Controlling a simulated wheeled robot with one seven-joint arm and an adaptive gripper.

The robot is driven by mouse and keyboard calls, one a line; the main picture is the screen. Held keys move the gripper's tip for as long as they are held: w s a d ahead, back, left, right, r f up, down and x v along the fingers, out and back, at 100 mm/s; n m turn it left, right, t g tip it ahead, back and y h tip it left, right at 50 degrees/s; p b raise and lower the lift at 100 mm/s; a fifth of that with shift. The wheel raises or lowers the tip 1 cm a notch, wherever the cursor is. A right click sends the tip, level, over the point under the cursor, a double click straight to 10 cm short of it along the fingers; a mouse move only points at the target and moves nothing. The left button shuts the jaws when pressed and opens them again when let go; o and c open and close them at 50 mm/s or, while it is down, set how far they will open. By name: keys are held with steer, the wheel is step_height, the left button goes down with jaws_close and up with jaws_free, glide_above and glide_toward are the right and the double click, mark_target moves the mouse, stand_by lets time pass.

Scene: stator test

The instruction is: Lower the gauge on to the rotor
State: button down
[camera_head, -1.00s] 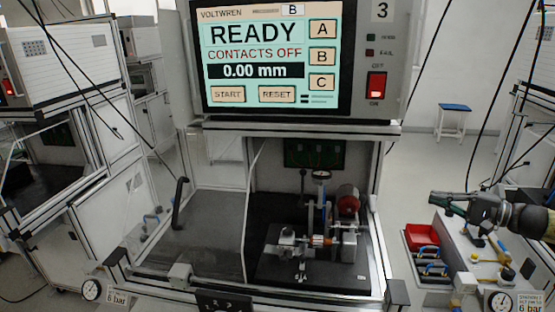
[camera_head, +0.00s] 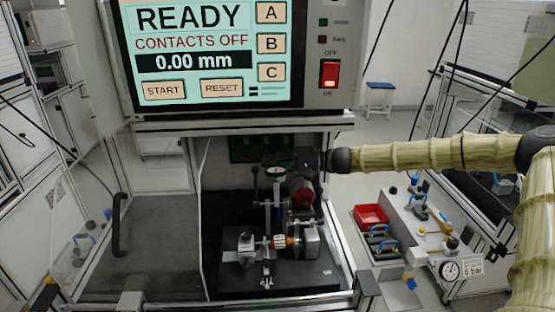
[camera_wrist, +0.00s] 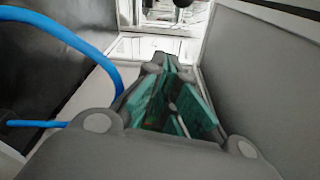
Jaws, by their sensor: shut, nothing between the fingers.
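My gripper (camera_head: 272,158) is dark and reaches in from the right, beside and slightly behind the dial. Contact with the gauge is unclear. In the wrist view my gripper (camera_wrist: 166,62) shows green-lined fingers, closed together at the tips with nothing seen between them.
The cabinet frame, with a screen (camera_head: 205,50) reading READY, CONTACTS OFF, 0.00 mm, hangs above. A black handle (camera_head: 119,225) is at left. A blue hose (camera_wrist: 75,42) crosses the wrist view. A red tray (camera_head: 371,216) sits outside right.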

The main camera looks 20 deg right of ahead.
steer(key=a+p, duration=0.1)
steer(key=s+a, duration=0.1)
steer(key=s+p, duration=0.1)
steer(key=shift+s+a+r+p, duration=0.25)
steer(key=shift+a+p, duration=0.05)
steer(key=shift+a, duration=0.1)
stand_by(0.4)
steer(key=shift+a, duration=0.1)
steer(key=shift+s+a+r+n+b, duration=0.1)
steer(key=shift+s+r+n+b, duration=0.25)
steer(key=shift+b, duration=0.8)
